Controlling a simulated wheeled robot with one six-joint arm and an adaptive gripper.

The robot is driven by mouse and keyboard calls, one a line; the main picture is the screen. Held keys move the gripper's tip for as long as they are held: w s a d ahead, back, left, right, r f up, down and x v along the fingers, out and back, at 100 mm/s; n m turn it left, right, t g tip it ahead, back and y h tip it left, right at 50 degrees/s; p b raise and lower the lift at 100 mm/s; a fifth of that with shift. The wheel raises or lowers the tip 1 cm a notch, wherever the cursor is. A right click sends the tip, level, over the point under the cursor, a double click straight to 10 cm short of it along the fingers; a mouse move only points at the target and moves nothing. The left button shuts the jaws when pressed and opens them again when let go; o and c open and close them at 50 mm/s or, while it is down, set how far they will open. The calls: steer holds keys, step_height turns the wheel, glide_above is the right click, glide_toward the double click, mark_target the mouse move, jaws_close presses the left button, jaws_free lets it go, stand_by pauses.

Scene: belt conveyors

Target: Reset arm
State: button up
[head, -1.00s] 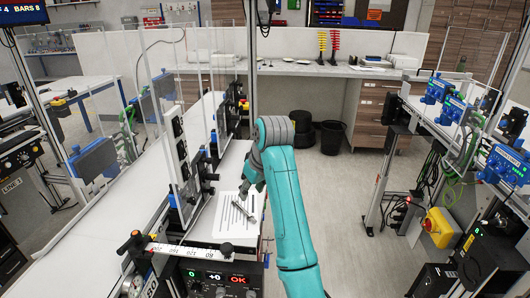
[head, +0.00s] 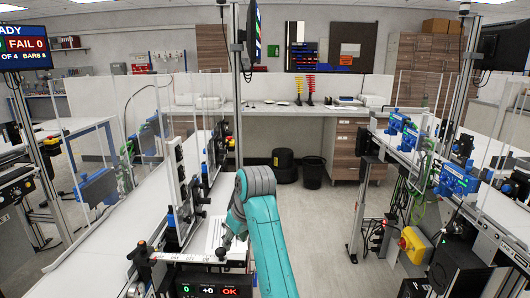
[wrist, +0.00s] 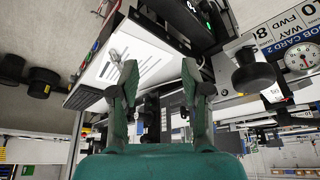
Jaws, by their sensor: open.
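My gripper (wrist: 158,88) shows in the wrist view with its two dark green fingers spread apart and nothing between them. In the head view my teal arm rises from the bottom centre, and its grey wrist end points down over the workbench at the left. The gripper tips there are small and partly hidden. A white sheet with dark lines (wrist: 132,62) lies on the bench, beyond the left finger in the wrist view. It also shows in the head view (head: 214,232), partly behind my arm.
A ruler bar (head: 190,256) with black knobs and a display box (head: 212,290) stand close in front of the arm. Clear panels and a white belt (head: 110,248) lie left. A yellow box (head: 414,246) with a red button stands right. Grey floor (head: 325,225) between is open.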

steer(key=s+d+f+m+t, duration=0.1)
steer(key=s+d+f, duration=0.15)
steer(key=f, duration=0.55)
steer(key=s+d+f+m+t, duration=0.1)
steer(key=s+d+f, duration=0.15)
steer(key=f, duration=0.55)
steer(key=s+d+f+m+t, duration=0.1)
steer(key=d+f, duration=0.2)
steer(key=f, duration=0.5)
steer(key=s+d+f+m+t, duration=0.1)
steer(key=s+d+f, duration=0.3)
steer(key=s+f, duration=0.3)
steer(key=s+d+f+m+t, duration=0.1)
steer(key=s+d+f, duration=0.35)
steer(key=s, duration=0.45)
steer(key=s+d+r+m+t+h, duration=0.15)
steer(key=s+d, duration=0.25)
steer(key=s, duration=0.6)
steer(key=s+d+r+m+t, duration=0.1)
steer(key=s+d+r+t, duration=0.15)
steer(key=s, duration=0.85)
steer(key=s+d+r+t, duration=0.1)
steer(key=s+r, duration=0.6)
steer(key=s+d+r+m+t+h, duration=0.1)
steer(key=s+d+r, duration=0.1)
steer(key=s+r, duration=0.6)
steer(key=shift+s+d, duration=0.2)
steer(key=shift+d, duration=0.05)
